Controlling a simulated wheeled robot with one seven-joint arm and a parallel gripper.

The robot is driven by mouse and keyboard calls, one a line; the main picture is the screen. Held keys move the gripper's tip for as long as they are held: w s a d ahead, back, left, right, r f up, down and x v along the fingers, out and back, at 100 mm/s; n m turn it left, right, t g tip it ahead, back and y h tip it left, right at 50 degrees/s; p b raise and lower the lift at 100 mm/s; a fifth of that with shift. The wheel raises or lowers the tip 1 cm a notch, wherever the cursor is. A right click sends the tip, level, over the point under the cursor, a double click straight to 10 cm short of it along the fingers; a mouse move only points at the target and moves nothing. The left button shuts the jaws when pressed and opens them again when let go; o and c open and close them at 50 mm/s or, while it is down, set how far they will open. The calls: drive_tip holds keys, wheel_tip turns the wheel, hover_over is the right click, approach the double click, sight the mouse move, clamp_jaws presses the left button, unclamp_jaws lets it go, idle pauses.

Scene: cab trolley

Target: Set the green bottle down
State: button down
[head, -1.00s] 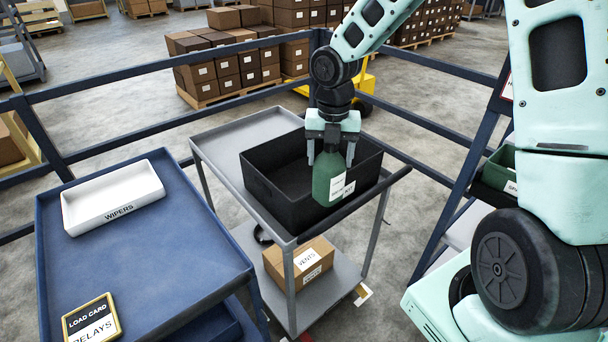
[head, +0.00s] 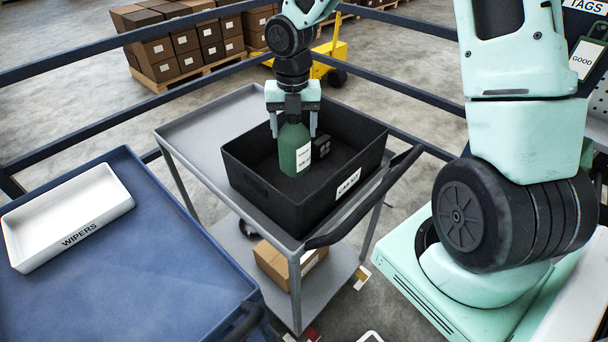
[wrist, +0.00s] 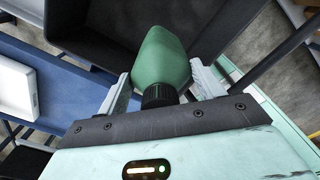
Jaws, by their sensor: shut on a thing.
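The green bottle (head: 294,150) has a white label and hangs upright, neck up, in my gripper (head: 294,128). My gripper is shut on the bottle near its top. In the head view the bottle is over the inside of the black bin (head: 263,201), which stands on the grey trolley (head: 205,112). I cannot tell whether its base touches the bin floor. In the wrist view the bottle (wrist: 160,62) points away between the two fingers, and the bin (wrist: 100,47) shows beyond it.
A small dark object (head: 321,147) lies in the bin beside the bottle. A blue table (head: 130,262) with a white WIPERS tray (head: 70,215) stands at left. A cardboard box (head: 275,262) is on the trolley's lower shelf. Blue rails (head: 120,122) run behind.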

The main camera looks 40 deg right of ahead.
sight(294, 164)
drive_tip(key=shift+w+f+b, duration=0.25)
drive_tip(key=shift+f+b, duration=0.25)
drive_tip(key=shift+f, duration=5.6)
drive_tip(key=shift+c, duration=1.2)
unclamp_jaws()
